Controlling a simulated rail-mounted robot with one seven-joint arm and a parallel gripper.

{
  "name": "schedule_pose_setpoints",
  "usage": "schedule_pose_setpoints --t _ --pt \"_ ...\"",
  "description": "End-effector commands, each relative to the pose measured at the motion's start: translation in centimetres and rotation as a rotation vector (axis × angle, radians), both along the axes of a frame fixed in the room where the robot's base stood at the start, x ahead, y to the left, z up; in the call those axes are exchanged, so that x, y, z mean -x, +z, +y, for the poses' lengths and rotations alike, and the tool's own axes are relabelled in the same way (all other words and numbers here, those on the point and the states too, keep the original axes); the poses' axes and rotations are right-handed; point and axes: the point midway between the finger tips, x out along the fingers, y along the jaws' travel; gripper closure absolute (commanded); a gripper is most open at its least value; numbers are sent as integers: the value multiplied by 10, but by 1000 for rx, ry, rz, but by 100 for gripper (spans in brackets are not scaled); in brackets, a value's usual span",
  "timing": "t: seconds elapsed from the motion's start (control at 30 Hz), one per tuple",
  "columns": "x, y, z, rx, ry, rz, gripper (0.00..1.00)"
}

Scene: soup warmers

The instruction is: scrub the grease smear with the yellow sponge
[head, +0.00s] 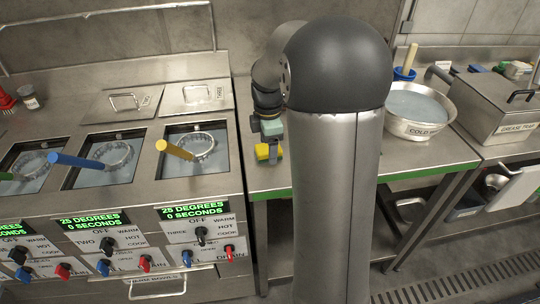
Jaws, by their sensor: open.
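A yellow sponge (263,153) lies on the steel counter just right of the warmer unit, close to the front edge. A dark and grey part shows against its right side, and I cannot tell what it belongs to. My gripper (271,132) points down right at the sponge. It is open, and I cannot tell whether its fingers touch or straddle the sponge. No grease smear is visible; my arm hides much of the counter.
The warmer unit (160,208) with several wells and ladles stands left. A steel bowl (418,128) marked cold and a grease trap box (497,103) stand right. Bare counter (412,160) shows right of my arm. A green strip (408,172) marks the front edge.

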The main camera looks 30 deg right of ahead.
Motion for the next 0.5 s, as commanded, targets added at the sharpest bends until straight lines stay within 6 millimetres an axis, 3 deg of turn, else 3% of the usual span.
schedule_pose_setpoints --t 0.2,0.4,0.5 --pt "0 0 0 0 0 0 29" --pt "0 0 0 0 0 0 85" --pt "0 1 0 0 0 0 88"
